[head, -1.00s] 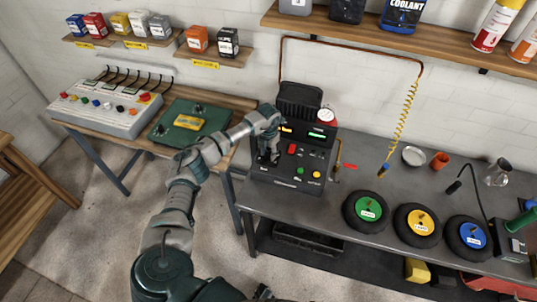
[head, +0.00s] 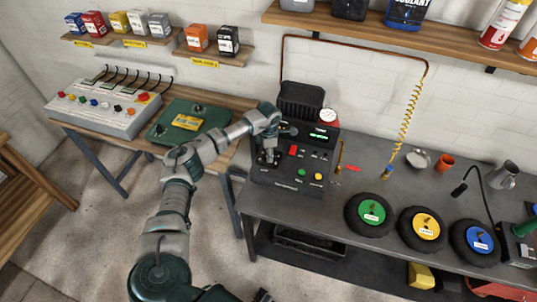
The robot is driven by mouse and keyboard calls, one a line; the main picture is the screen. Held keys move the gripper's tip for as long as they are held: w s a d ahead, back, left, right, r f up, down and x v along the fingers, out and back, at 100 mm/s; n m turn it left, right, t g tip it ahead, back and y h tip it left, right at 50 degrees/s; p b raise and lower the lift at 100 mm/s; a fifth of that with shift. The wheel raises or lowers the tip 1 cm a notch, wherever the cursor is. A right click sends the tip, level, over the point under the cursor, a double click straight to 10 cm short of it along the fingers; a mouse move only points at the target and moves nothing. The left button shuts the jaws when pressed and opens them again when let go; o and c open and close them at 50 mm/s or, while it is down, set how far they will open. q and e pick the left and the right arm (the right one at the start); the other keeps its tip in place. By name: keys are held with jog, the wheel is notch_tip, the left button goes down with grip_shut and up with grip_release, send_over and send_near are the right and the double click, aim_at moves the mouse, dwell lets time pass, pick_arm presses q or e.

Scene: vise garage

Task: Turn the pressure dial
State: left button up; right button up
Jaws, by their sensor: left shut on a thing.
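The pressure dial is hidden behind my left gripper, on the left part of the black compressor's front panel. The compressor (head: 299,178) stands on the grey workbench and has a green-lit display, a red switch, and green and yellow buttons. A round gauge with a red rim (head: 328,116) sits on its upper right. My left gripper (head: 268,160) points down at the panel's left side and is shut on the dial, though its fingertips are small and dark here. My right gripper cannot be made out.
Wheels with green (head: 371,212), yellow (head: 426,225) and blue (head: 478,237) hubs lie along the workbench (head: 385,168). A yellow coiled hose (head: 404,120) hangs behind them.

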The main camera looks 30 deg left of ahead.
pick_arm(q)
jog(key=shift+d+m, duration=0.1)
jog(key=shift+m, duration=0.3)
jog(key=o, duration=1)
jog(key=shift+f, duration=0.1)
jog(key=shift+c, duration=0.2)
jog(key=shift+o, duration=1)
jog(key=shift+w+f, duration=0.1)
jog(key=shift+w, duration=0.15)
jog(key=shift+s+r, duration=0.1)
jog(key=shift+r, duration=0.25)
notch_tip(320, 180, up, 11)
jog(key=shift+r, duration=0.1)
